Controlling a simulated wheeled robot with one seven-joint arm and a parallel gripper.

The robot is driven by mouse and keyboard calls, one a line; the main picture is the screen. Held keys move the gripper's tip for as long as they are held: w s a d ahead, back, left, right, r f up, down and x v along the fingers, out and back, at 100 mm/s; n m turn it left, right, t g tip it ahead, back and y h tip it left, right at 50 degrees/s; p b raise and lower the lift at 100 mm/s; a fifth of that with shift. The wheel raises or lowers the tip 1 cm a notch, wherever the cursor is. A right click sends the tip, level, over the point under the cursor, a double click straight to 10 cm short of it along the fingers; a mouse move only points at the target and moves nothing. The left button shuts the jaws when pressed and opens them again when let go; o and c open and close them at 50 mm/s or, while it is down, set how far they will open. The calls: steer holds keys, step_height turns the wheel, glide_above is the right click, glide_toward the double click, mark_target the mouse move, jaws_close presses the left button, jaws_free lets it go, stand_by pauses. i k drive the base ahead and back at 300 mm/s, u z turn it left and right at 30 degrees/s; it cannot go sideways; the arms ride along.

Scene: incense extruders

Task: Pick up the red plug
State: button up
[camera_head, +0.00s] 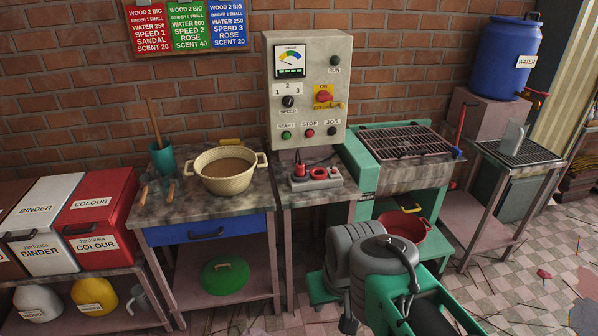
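The red plug (300,169) is small and sits upright at the left end of a pale socket block (314,184). The block lies on the narrow table (342,193) below the control panel. A round red part (319,173) lies on the same block, just right of the plug. A cord seems to rise from the plug towards the panel. At this size I cannot tell how deep the plug sits. I cannot make out my gripper's fingers in this view, and nothing is touching the plug.
The control panel (307,90) stands behind the block. A cream pot (227,184) is on the left table; a green machine (362,160) is on the right. Grey rounded parts (351,246) and a green body (379,292) fill the lower centre.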

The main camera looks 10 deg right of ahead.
mark_target(300, 172)
steer(key=k, duration=0.35)
steer(key=z, duration=0.65)
steer(key=i, duration=1.15)
steer(key=u, duration=0.95)
steer(key=i, duration=0.8)
steer(key=u, duration=0.85)
